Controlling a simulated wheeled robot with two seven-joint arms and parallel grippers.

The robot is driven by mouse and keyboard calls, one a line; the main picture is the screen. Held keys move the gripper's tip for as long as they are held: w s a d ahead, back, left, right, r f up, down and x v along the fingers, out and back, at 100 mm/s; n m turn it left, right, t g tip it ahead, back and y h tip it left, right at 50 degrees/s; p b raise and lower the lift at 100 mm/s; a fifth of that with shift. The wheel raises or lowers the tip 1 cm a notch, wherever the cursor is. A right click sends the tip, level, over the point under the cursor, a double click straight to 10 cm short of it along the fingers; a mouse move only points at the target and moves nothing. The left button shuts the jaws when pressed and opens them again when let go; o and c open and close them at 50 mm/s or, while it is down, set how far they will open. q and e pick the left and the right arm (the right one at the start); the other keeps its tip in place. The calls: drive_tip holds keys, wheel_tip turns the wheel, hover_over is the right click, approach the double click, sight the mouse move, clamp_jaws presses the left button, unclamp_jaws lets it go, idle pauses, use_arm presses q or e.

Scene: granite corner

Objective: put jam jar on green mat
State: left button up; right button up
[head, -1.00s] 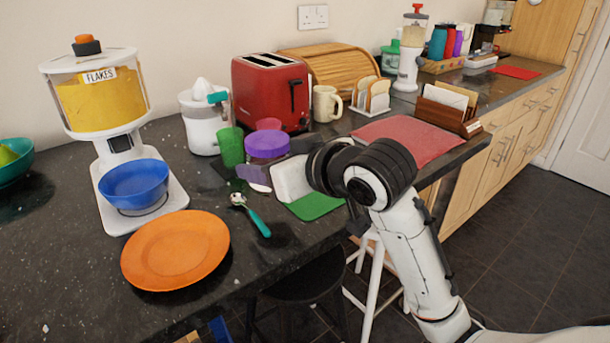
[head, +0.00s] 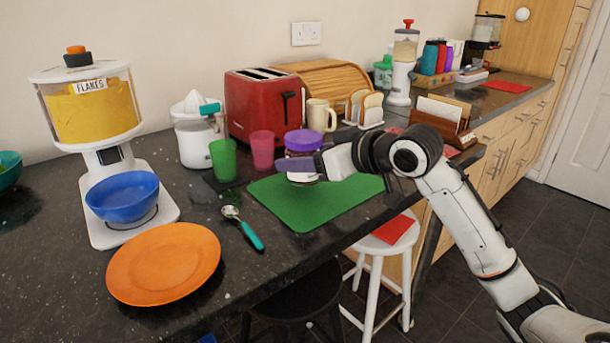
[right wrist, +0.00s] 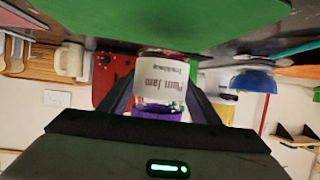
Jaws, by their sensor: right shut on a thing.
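The jam jar (right wrist: 160,80) has a purple lid (head: 303,140) and a white label reading "Plum Jam". My right gripper (head: 308,165) is shut on the jar, with a finger on each side of it. The gripper and forearm hide much of the jar in the head view. In the right wrist view the jar appears upside down. The green mat (head: 300,212) lies flat on the dark counter, and the jar is over its back part. I cannot tell whether the jar's base touches it. The mat also fills the top of the right wrist view (right wrist: 170,18). My left gripper is not in view.
A pink cup (head: 262,150) and a green cup (head: 223,160) stand left of the jar. A red toaster (head: 258,105) and cream mug (head: 320,116) are behind. A teal-handled spoon (head: 243,228) and orange plate (head: 165,262) lie left of the mat. The mat's front is clear.

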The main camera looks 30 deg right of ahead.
wheel_tip(320, 180, down, 3)
drive_tip(key=shift+f+b, duration=0.1)
drive_tip(key=shift+b, duration=0.2)
drive_tip(key=o, duration=1.3)
drive_tip(key=shift+f, duration=0.1)
drive_tip(key=shift+s+r, duration=0.2)
drive_tip(key=v, duration=1.1)
drive_tip(key=shift+s+d+r, duration=0.1)
drive_tip(key=shift+s+r, duration=0.05)
drive_tip(key=shift+s, duration=0.1)
